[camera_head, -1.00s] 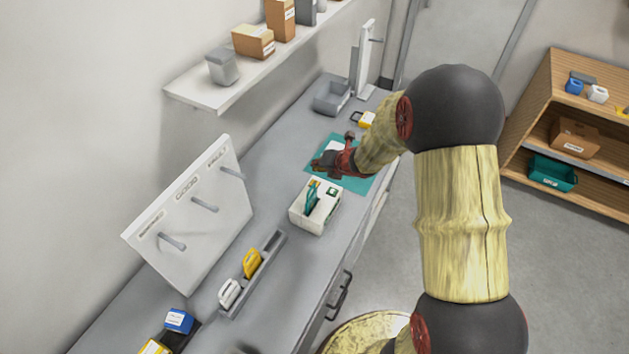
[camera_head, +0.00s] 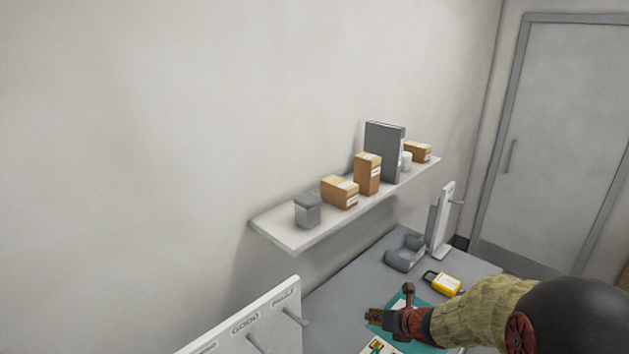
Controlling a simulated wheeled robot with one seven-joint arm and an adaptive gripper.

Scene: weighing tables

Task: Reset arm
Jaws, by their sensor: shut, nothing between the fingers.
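My gripper (camera_head: 379,316) is at the lower right of the head view, above the teal mat (camera_head: 403,301) on the grey table (camera_head: 352,281). It points left and looks shut and empty. My arm reaches in from the right edge. A white device (camera_head: 378,346) below the gripper is mostly cut off by the bottom edge. A yellow padlock-like item (camera_head: 442,281) lies behind the gripper, apart from it.
A wall shelf (camera_head: 290,236) holds boxes, a grey canister (camera_head: 307,211) and a dark binder (camera_head: 385,150). A white peg board (camera_head: 270,325) stands at the lower left. A grey tray (camera_head: 404,252) and an upright white panel (camera_head: 441,222) stand at the back. A door (camera_head: 555,140) is at right.

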